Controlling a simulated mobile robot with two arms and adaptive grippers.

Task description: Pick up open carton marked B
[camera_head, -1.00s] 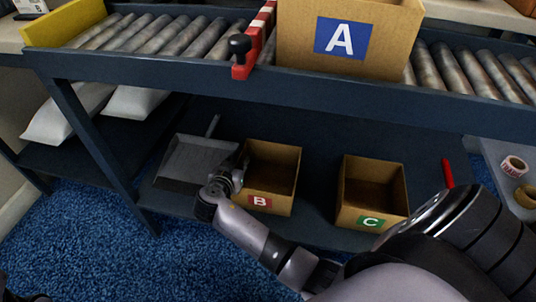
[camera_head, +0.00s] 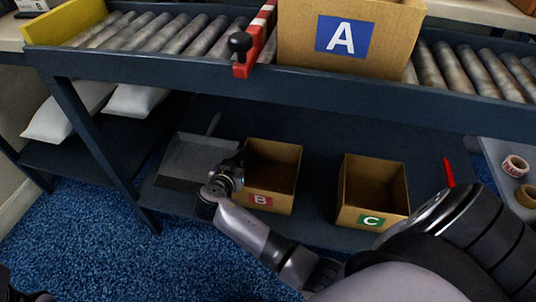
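The open carton marked B (camera_head: 278,160) stands upright on the lower shelf, with a red label on its front. Its inside looks empty from here. My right gripper (camera_head: 238,165) is at the carton's left wall, near its front left corner. The fingers are small and partly hidden, so I cannot tell whether they are open or closed on the wall. My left gripper is not in view; only a dark bit of my own body shows at the bottom left corner.
An open carton marked C (camera_head: 372,222) stands to the right on the same shelf (camera_head: 318,205). A grey dustpan-like tray (camera_head: 185,160) lies left of carton B. Above, a large carton marked A (camera_head: 380,45) sits on the roller conveyor (camera_head: 160,75), whose frame overhangs the shelf.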

